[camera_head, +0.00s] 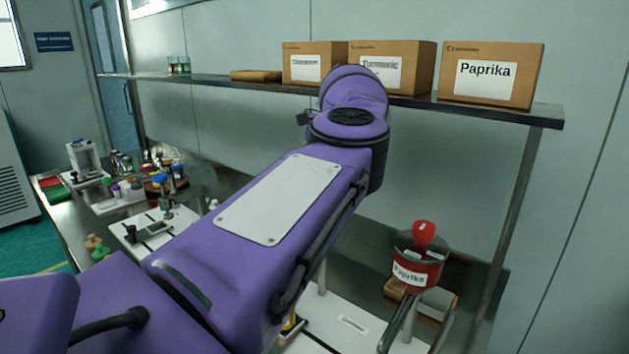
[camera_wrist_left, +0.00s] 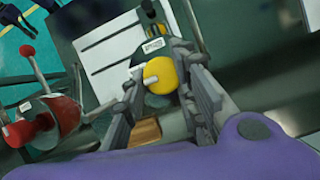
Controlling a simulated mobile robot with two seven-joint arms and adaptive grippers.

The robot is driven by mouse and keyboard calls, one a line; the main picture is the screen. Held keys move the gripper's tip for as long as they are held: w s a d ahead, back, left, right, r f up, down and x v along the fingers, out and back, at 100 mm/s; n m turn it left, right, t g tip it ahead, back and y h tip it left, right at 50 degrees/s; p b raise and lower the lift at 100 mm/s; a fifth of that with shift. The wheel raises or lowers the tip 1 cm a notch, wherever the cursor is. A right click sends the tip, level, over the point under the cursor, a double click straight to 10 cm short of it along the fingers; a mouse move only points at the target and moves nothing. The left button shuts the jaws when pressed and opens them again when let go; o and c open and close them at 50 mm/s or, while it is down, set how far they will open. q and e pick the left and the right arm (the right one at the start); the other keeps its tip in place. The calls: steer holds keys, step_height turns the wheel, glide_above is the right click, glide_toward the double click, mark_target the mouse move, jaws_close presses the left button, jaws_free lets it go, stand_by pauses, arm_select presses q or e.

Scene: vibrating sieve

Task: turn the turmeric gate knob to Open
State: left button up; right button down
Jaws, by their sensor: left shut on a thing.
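A round yellow knob (camera_wrist_left: 161,76) with a pale tab on its face shows in the left wrist view, which I take for the turmeric gate knob. My left gripper (camera_wrist_left: 160,72) has one finger on each side of it and is shut on it. A small white label (camera_wrist_left: 153,45) sits just beyond the knob, its words too small to read. In the head view my left arm hides the gripper and nearly all of the turmeric unit; only a bit of yellow (camera_head: 290,323) shows beside the arm. My right gripper is in neither view.
A shelf (camera_head: 500,107) with labelled boxes runs behind. Small items crowd the bench at left.

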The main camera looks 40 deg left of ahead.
arm_select(q)
steer(key=shift+d+f+n, duration=0.15)
steer(key=shift+d+n, duration=0.1)
steer(key=shift+n, duration=0.05)
steer(key=o, duration=0.8)
steer(key=shift+o, duration=1)
steer(key=shift+d, duration=0.15)
steer(key=shift+r, duration=0.2)
